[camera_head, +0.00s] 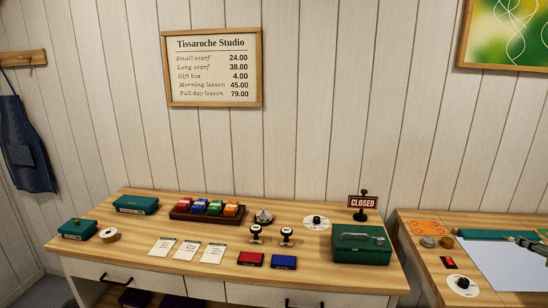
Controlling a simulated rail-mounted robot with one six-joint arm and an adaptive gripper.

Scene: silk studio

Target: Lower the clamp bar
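At the right edge, a second wooden table holds a pale sheet or board (508,268). A teal bar (484,233) lies along its back edge, with darker green fittings (528,242) at its right, cut off by the picture edge. This may be the clamp bar. At this size I cannot tell whether it is raised or lowered. My gripper is not in view.
The left counter holds a green cash box (362,246), a closed sign (362,202), stamps (286,236), ink pads (284,262), cards (187,249) and a tray (180,212) of coloured packs. A dial (463,284) and small orange items (428,228) lie left of the sheet.

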